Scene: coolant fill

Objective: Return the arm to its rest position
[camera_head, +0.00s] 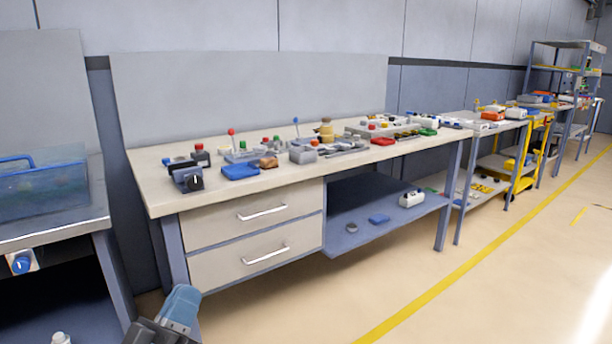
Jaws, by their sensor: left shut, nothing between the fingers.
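My left gripper (181,305) shows at the bottom edge of the head view, left of the middle. Its light blue fingers are together with nothing between them, and they point up. It appears in front of the left front leg of the workbench (170,247), low in the picture and below the drawers. Most of my left arm is cut off by the bottom edge. My right gripper is not in view.
The workbench top (148,178) holds many small parts, with two drawers (262,212) below. A coolant tank (42,188) stands on the table at left. Further benches and a shelf (566,68) line the wall. Floor (400,265) at front right is clear.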

